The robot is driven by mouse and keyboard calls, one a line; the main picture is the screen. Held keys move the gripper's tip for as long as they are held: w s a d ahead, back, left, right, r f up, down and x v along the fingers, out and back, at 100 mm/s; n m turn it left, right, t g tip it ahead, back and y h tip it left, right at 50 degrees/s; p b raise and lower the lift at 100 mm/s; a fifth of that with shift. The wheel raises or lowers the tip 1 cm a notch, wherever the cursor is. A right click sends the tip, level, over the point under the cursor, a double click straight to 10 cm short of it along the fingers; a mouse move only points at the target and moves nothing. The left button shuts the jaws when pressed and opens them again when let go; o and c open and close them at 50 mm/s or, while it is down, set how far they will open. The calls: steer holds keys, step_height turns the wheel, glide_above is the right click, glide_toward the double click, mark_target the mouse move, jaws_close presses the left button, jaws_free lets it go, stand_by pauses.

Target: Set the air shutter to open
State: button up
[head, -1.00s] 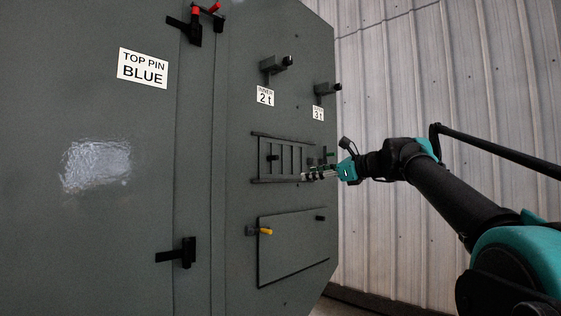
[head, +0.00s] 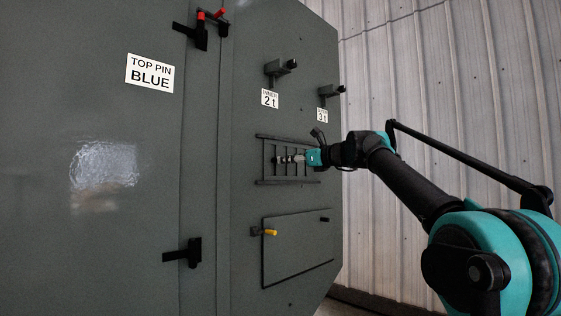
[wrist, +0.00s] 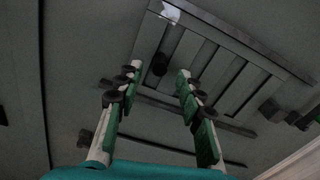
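The air shutter (head: 268,172) is a dark slatted plate between two horizontal rails on the grey enclosure's right face. In the wrist view the shutter's bars and slots (wrist: 192,52) run slantwise ahead of my gripper. A dark round knob (wrist: 160,63) stands out from the shutter's left part. My gripper (wrist: 157,72) is open. Its two green-and-white fingers lie on either side of the knob in the picture, with the knob seen between their tips; I cannot tell contact. In the head view my gripper (head: 284,160) is in front of the shutter and hides part of it.
Two grey levers (head: 278,68) with labels are above the shutter. A panel with a yellow-tipped latch (head: 270,232) is below it. A ribbed wall (head: 440,70) is behind my arm.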

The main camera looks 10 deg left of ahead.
steer(key=shift+x, duration=2.2)
jaws_close()
